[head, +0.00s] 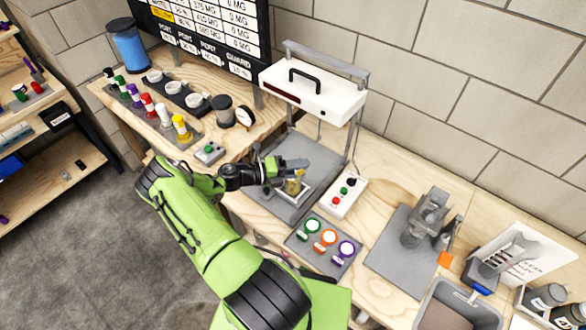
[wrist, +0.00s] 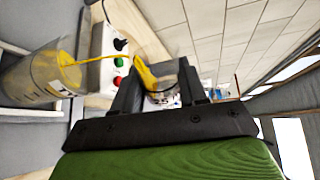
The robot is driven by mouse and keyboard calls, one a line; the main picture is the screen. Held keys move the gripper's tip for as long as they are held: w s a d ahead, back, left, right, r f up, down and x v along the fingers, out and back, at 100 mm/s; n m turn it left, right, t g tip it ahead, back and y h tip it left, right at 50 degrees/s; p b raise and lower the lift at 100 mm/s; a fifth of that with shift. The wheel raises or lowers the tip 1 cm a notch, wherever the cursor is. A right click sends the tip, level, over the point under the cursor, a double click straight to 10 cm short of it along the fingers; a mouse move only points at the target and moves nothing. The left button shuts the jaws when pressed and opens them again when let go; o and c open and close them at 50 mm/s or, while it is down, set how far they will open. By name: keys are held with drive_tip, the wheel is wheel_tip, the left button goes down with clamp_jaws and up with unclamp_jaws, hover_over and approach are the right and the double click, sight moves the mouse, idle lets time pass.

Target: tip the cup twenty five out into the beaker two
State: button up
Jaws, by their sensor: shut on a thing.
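My gripper (wrist: 158,76) is shut on a small clear cup (wrist: 148,74) with yellow contents, seen between the fingers in the wrist view. The cup is tilted, and a thin yellow stream runs from it to the mouth of a clear beaker (wrist: 28,78). The beaker holds yellow liquid and has a pale label; it lies sideways in the wrist view because the camera is turned. In the head view, my gripper (head: 288,168) is just above the beaker (head: 294,187), which stands on the grey plate of the stand. The cup is hard to make out there.
A white box with a black handle (head: 314,92) hangs above and behind. A control box with red and green buttons (head: 343,198) is right of the beaker. A panel of coloured-ring dials (head: 323,244) is in front. Several coloured-top containers (head: 164,115) stand at left.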

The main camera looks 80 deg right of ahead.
drive_tip(key=shift+w+r+n, duration=0.1)
drive_tip(key=shift+r+n, duration=0.1)
drive_tip(key=shift+n, duration=0.3)
idle(0.6)
drive_tip(key=shift+d+r+p, duration=0.1)
drive_tip(key=shift+r+p, duration=0.05)
drive_tip(key=shift+p, duration=0.5)
drive_tip(key=shift+w+d+r+n+g+p, duration=0.15)
drive_tip(key=shift+n+g+p, duration=0.45)
drive_tip(key=shift+p, duration=1.4)
drive_tip(key=shift+n, duration=0.5)
drive_tip(key=shift+w+d+f+n+g, duration=0.15)
drive_tip(key=shift+f+n+g, duration=0.15)
drive_tip(key=shift+f+n, duration=0.4)
drive_tip(key=shift+w+d+r+n+g+h+p, duration=0.15)
drive_tip(key=shift+r+n, duration=0.1)
drive_tip(key=shift+n, duration=0.5)
drive_tip(key=shift+w+d+r+n+g+h+p, duration=0.1)
drive_tip(key=shift+r+n+g+h+p, duration=0.1)
drive_tip(key=shift+n, duration=0.55)
idle(1.5)
